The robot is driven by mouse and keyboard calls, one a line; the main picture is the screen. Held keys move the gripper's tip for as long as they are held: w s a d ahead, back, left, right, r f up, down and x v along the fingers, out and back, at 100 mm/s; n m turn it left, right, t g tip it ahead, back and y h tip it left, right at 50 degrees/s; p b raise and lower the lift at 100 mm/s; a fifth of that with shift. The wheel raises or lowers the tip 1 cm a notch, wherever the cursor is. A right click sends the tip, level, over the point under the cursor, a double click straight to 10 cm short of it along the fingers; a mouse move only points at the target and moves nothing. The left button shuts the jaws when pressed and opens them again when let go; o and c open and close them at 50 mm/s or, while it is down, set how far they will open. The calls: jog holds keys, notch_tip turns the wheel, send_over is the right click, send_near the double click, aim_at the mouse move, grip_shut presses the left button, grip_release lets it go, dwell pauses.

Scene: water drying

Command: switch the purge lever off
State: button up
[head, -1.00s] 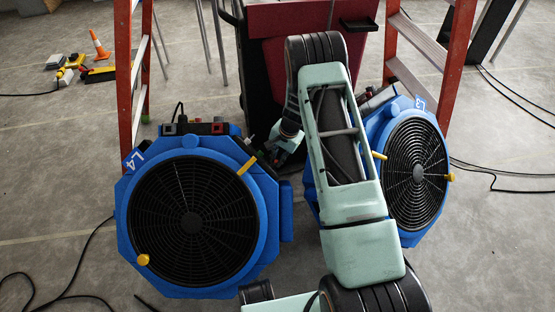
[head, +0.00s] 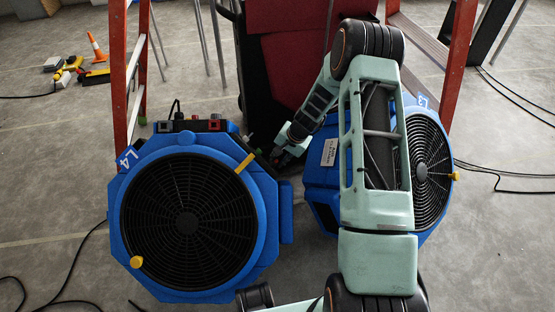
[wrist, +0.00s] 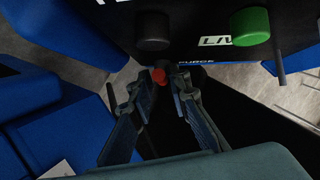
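In the wrist view a short lever with a red tip (wrist: 158,75) sticks out below a black panel (wrist: 200,35), beside a partly hidden "PURGE" label (wrist: 197,63). My gripper (wrist: 163,84) is open, its two dark fingers pointing at the lever. The red tip shows between the fingertips, nearer the left one; I cannot tell whether they touch. In the head view my gripper (head: 278,157) is low beside the right rear edge of the blue fan marked L4 (head: 128,205). The lever is not clear there.
A black knob (wrist: 153,30) and a green knob (wrist: 250,25) stand on the panel above the fingers. A second blue fan (head: 322,200) stands to the right, partly behind my arm. Orange ladders (head: 118,80) stand behind. Black cables (head: 65,265) lie on the floor.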

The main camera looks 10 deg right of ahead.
jog(key=shift+o, duration=0.9)
jog(key=shift+d, duration=0.1)
jog(key=shift+r, duration=0.1)
jog(key=v, duration=1.1)
jog(key=shift+s+r, duration=0.15)
jog(key=shift+r, duration=0.2)
jog(key=shift+r, duration=0.1)
